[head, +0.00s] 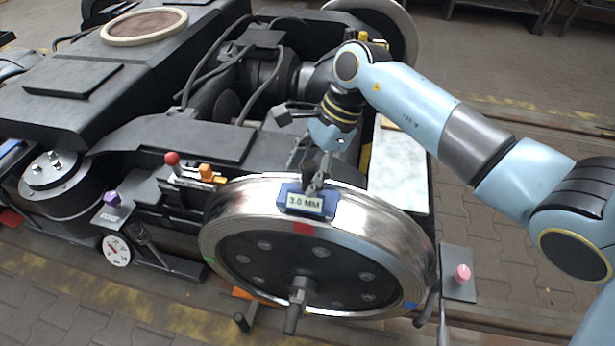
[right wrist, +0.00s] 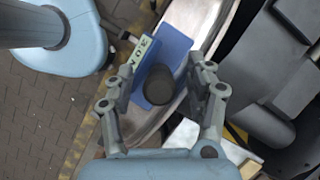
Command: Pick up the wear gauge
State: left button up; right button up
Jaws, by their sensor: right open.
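The wear gauge (head: 307,201) is a blue block with a pale label reading "3.0 MM". It sits on top of the rim of the shiny steel wheel (head: 398,222). In the right wrist view the gauge (right wrist: 174,46) shows a dark round knob (right wrist: 159,85) on it. My right gripper (head: 313,178) is right at the gauge from above. In the right wrist view its open fingers (right wrist: 160,88) stand on either side of the knob, with gaps visible. I cannot tell how deep the fingers reach. My left gripper is not in view.
The black bogie frame (head: 75,115) fills the left and back. A red knob (head: 172,158), an orange piece (head: 206,172) and a dial gauge (head: 116,250) are left of the wheel. A pink knob (head: 462,272) is on a plate at right. A pale panel (head: 400,165) lies behind the wheel.

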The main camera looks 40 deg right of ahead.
grip_shut()
dwell(0.4)
jog(key=shift+r, duration=0.1)
